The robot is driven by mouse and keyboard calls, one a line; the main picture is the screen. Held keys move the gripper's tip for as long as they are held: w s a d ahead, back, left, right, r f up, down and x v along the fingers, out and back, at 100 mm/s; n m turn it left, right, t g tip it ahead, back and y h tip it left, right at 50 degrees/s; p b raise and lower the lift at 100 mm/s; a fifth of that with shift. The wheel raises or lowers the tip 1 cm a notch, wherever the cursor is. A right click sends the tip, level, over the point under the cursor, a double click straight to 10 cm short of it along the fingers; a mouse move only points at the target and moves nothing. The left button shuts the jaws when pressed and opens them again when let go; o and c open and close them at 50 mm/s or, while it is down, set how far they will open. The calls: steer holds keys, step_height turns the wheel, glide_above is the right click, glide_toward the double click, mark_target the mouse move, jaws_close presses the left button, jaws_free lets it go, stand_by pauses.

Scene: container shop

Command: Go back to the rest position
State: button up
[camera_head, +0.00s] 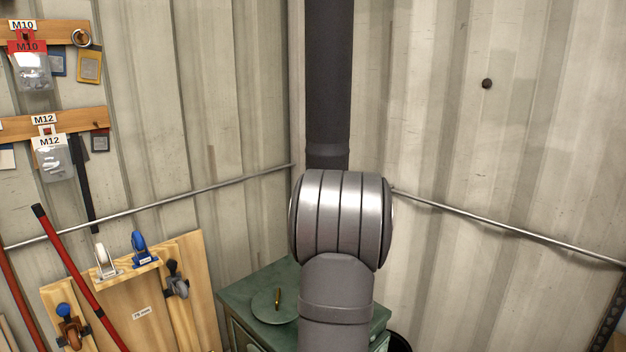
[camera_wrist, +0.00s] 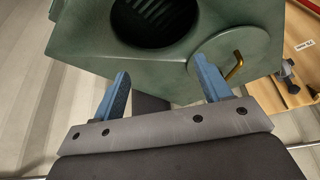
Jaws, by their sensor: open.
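My gripper (camera_wrist: 166,88) shows in the wrist view with its two blue fingers spread wide apart and nothing between them. Beyond the fingers is a green box-like unit (camera_wrist: 90,32) with a dark round opening in its top. A round green lid (camera_wrist: 212,52) with a brass handle (camera_wrist: 236,66) lies beside the opening, partly behind the right finger. In the head view my arm stands up in the middle, and my gripper is out of the picture. The green unit (camera_head: 243,302) shows there behind my arm, with the lid (camera_head: 268,309) on its top; my arm hides the opening.
Corrugated metal walls (camera_head: 450,120) meet behind my arm, with a thin rail (camera_head: 240,179) along them. Wooden boards with clamps (camera_head: 150,300) lean at the lower left, beside a red bar (camera_head: 75,270). Labelled bags (camera_head: 52,157) hang at the upper left. Space right of my arm looks clear.

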steer(key=d+x, duration=0.1)
steer(key=x, duration=0.5)
step_height(320, 180, up, 9)
steer(key=w+d+f+m+h, duration=0.1)
steer(key=w+d+f, duration=0.25)
steer(key=d, duration=0.55)
steer(key=w+d+f+m, duration=0.2)
steer(key=w+d+f, duration=0.15)
steer(key=d, duration=0.65)
steer(key=s+d+f+m, duration=0.2)
steer(key=s+d+f, duration=0.1)
steer(key=d+f, duration=0.8)
steer(key=shift+s+d+h, duration=0.25)
steer(key=shift+d+h, duration=0.15)
steer(key=shift+d, duration=0.25)
